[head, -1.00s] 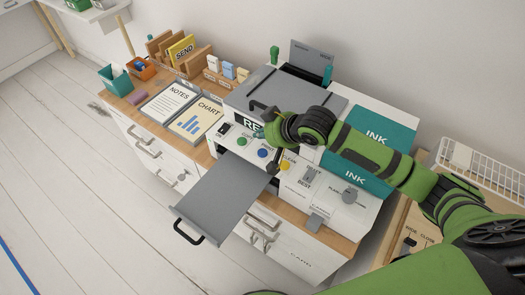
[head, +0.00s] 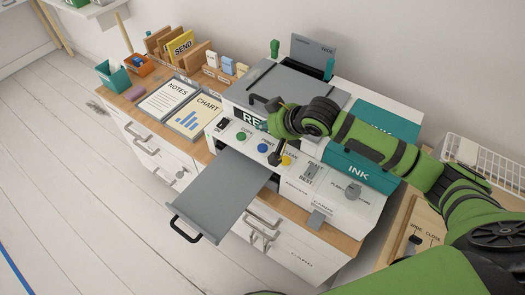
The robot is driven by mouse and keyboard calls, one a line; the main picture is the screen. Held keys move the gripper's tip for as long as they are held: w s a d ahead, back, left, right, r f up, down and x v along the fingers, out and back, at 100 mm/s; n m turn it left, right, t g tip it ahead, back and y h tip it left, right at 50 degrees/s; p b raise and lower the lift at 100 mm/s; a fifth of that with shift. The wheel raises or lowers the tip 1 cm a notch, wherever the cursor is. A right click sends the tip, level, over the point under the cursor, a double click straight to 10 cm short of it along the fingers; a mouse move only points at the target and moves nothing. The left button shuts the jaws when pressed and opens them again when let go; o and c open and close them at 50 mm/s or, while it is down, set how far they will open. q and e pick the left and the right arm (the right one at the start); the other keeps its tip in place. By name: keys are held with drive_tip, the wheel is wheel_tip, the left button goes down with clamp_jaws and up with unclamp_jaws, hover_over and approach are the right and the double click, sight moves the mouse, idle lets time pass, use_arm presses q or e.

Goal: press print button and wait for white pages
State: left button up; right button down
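The printer (head: 330,205) is a white machine with a grey lid and a front row of buttons. A green button (head: 241,135), a blue button (head: 262,147) and a yellow button (head: 286,160) show; their small labels are hard to read. My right gripper (head: 275,157) points down at the panel between the blue and yellow buttons. I cannot tell whether it touches the panel or how its fingers are set. The display (head: 250,118) shows "RE", the rest hidden by my arm. The grey output tray (head: 228,190) sticks out and is bare; no white pages lie on it. My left gripper is not in view.
Notes (head: 170,98) and chart (head: 197,117) sheets lie left of the printer. A teal box (head: 113,78) and an upright sorter with a yellow SEND card (head: 181,46) stand behind. Teal ink blocks (head: 357,170) and a white wire basket (head: 485,160) are at right.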

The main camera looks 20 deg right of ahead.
sight(264, 149)
wheel_tip(264, 149, down, 4)
drive_tip(key=b, duration=0.3)
drive_tip(key=shift+b, duration=0.4)
drive_tip(key=shift+f+b, duration=0.3)
drive_tip(key=shift+f, duration=0.8)
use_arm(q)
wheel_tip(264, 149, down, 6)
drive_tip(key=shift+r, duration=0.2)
use_arm(e)
drive_tip(key=shift+f, duration=0.35)
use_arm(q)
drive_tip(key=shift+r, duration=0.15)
